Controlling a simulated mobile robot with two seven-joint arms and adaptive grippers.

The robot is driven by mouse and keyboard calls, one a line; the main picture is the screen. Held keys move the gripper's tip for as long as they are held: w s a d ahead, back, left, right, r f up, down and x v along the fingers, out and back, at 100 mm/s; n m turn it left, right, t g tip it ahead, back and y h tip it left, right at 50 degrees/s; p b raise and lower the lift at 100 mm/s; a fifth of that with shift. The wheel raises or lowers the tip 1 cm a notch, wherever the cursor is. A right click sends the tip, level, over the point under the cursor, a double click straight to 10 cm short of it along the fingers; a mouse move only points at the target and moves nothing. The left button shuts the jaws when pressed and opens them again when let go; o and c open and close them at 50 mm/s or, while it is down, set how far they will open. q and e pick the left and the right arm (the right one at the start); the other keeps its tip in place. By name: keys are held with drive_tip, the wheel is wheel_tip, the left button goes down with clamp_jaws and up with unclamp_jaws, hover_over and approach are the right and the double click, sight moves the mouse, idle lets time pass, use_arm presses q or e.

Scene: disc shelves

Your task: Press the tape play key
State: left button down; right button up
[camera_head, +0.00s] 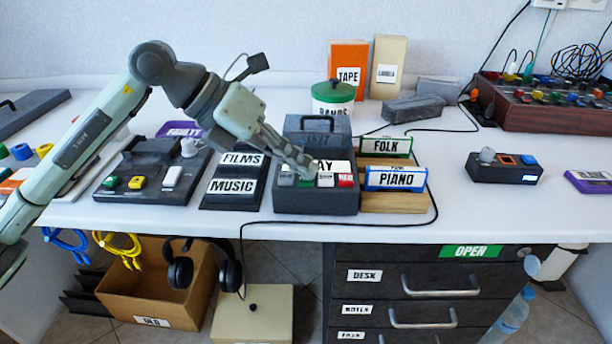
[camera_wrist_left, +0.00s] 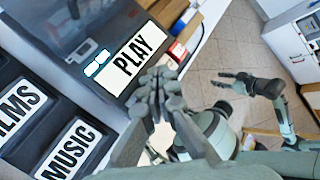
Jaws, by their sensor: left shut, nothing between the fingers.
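The tape deck (camera_head: 292,203) is a dark box near the table's front edge, with a PLAY label (camera_head: 334,165) partly hidden by my gripper. Its row of keys has a grey key (camera_head: 286,180), a green key (camera_head: 306,183), a white key (camera_head: 326,180) and a red key (camera_head: 345,181). My left gripper (camera_head: 307,173) is shut and empty, its tips pointing down at the green key. I cannot tell whether they touch it. In the left wrist view the shut fingers (camera_wrist_left: 157,85) are below the PLAY label (camera_wrist_left: 138,58) and hide the keys. My right gripper (camera_wrist_left: 224,80) is away from the deck.
FILMS and MUSIC blocks (camera_head: 233,187) stand left of the deck. FOLK (camera_head: 386,147) and PIANO (camera_head: 396,179) cases stand right in a wooden rack (camera_head: 398,203). A black cable (camera_head: 300,224) runs along the front. The table right of the rack is clear up to a small control box (camera_head: 503,173).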

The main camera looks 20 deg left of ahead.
sight(300, 179)
use_arm(q)
drive_tip(key=shift+r, duration=0.1)
drive_tip(key=shift+r+p, duration=0.6)
drive_tip(key=shift+r, duration=0.1)
wheel_tip(300, 179, up, 5)
drive_tip(key=p, duration=0.4)
idle(0.9)
